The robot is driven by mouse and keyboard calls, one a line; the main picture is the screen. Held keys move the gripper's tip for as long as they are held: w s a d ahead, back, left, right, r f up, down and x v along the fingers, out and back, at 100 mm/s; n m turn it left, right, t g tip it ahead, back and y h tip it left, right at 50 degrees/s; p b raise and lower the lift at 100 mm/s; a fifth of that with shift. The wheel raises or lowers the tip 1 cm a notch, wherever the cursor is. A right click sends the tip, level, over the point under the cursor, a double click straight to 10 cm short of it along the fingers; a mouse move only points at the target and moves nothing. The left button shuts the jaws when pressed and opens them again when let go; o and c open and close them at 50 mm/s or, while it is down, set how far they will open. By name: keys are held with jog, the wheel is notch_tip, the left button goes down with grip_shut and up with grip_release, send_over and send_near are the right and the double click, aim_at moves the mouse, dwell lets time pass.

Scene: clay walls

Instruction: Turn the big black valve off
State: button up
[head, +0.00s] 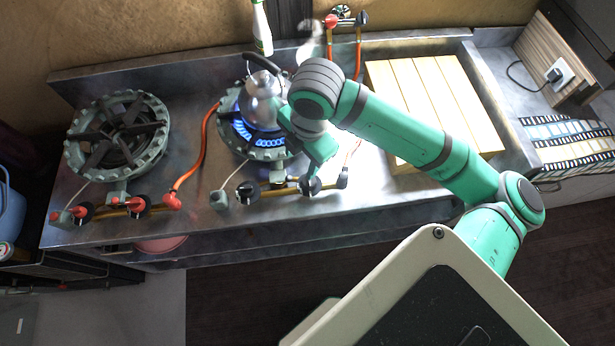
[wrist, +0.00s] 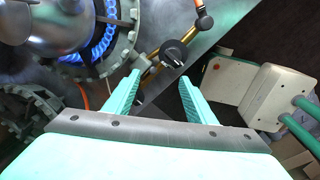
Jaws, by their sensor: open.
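Two black valve knobs sit on the brass pipe in front of the lit right burner (head: 257,141). The left black knob (head: 247,191) is clear of my arm in the head view. The right black knob (head: 310,186) is just below my gripper (head: 317,158). In the wrist view a round black knob with a pale mark (wrist: 172,52) lies beyond and between the tips of my open gripper (wrist: 157,88). The fingers hold nothing, and any contact with a knob cannot be made out. Blue flames burn under a metal kettle (head: 262,100).
The unlit left burner (head: 117,135) has its own black and red knobs (head: 137,204). An orange hose (head: 203,145) runs between the burners. A slatted wooden board (head: 435,110) lies to the right, and a bottle (head: 262,30) stands at the back.

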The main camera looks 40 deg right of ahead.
aim_at(309, 182)
jog(key=shift+g, duration=0.3)
jog(key=f, duration=0.3)
jog(key=d+f, duration=0.1)
jog(key=f, duration=0.3)
jog(key=s+f, duration=0.1)
jog(key=f, duration=0.3)
jog(key=shift+s+d, duration=0.1)
jog(key=shift+d, duration=0.15)
jog(key=c, duration=1)
